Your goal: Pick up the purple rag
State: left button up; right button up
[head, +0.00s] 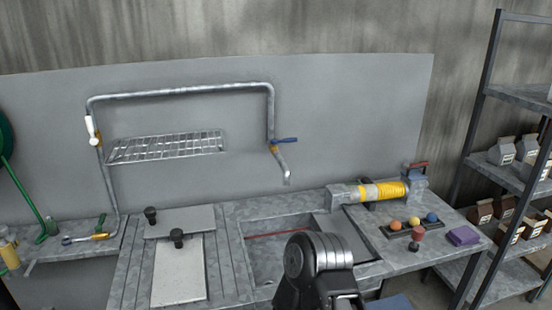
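The purple rag (463,236) appears as a small folded block. It lies flat on the right end of the grey worktop, close to its front edge. Nothing covers it and nothing touches it from above. A rounded metal link of one of my arms rises at the bottom centre, well to the left of the rag. I see no gripper fingers in the head view, so neither gripper's state shows.
A shelf rack (485,110) with cartons stands at the right. A sink (268,250) and pipe (180,92) are further left.

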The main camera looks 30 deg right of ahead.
aim_at(464, 236)
jog(key=k+l+u, duration=0.1)
jog(key=l, duration=0.35)
jog(key=k+l+u, duration=0.1)
jog(key=l, duration=0.35)
jog(key=k+l, duration=0.15)
jog(key=l, duration=0.25)
jog(key=k+l+u, duration=0.15)
jog(key=l, duration=0.3)
jog(key=k+l+u, duration=0.1)
jog(key=l, duration=0.3)
jog(key=k+l+u, duration=0.1)
jog(key=l, duration=0.3)
jog(key=k+l, duration=0.25)
jog(key=k+l+u, duration=0.15)
jog(key=l, duration=0.35)
jog(key=k+l, duration=0.2)
jog(key=l, duration=0.2)
jog(key=k+l, duration=0.25)
jog(key=l, duration=0.1)
